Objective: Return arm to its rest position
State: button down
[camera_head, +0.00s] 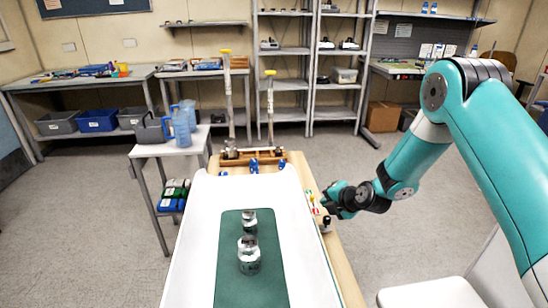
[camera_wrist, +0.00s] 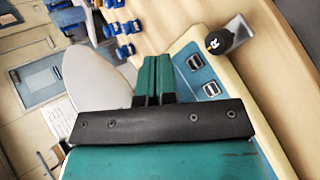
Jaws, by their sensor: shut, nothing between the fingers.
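My arm, teal with dark joints, reaches in from the right edge of the head view and bends down to the left. My gripper (camera_head: 328,203) is small and dark there, beside the right edge of the white board. In the wrist view my gripper (camera_wrist: 153,72) shows two teal fingers pressed together, with nothing between them. Beyond the fingers, to the right, is a blue panel (camera_wrist: 185,52) with two dark switches, and a black knob marked R (camera_wrist: 217,42). I cannot tell whether the fingertips touch anything.
A white board (camera_head: 195,250) with a green mat (camera_head: 230,285) bearing metal parts lies in front. Behind it, a wooden base (camera_head: 245,156) carries two yellow-topped poles. A side table (camera_head: 160,150) holds blue jugs. Shelves line the back wall.

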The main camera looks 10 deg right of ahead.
jog(key=s+d+r+m+g+h, duration=0.1)
jog(key=s+d+r+m+g, duration=0.1)
jog(key=s+r+m, duration=0.6)
jog(key=s+d+r+m+g+h, duration=0.2)
jog(key=s+r+m+g, duration=0.15)
jog(key=s+m, duration=0.65)
jog(key=s+d+r+m+g+h, duration=0.1)
jog(key=s+d+r+m, duration=0.2)
jog(key=s+r+m, duration=0.6)
jog(key=s+a+r+n+g+y, duration=0.3)
jog(key=s+a+n, duration=0.5)
jog(key=s+a, duration=0.3)
jog(key=a+r, duration=0.1)
jog(key=a, duration=0.3)
jog(key=shift+s+r+y, duration=0.3)
jog(key=shift+r+y, duration=0.1)
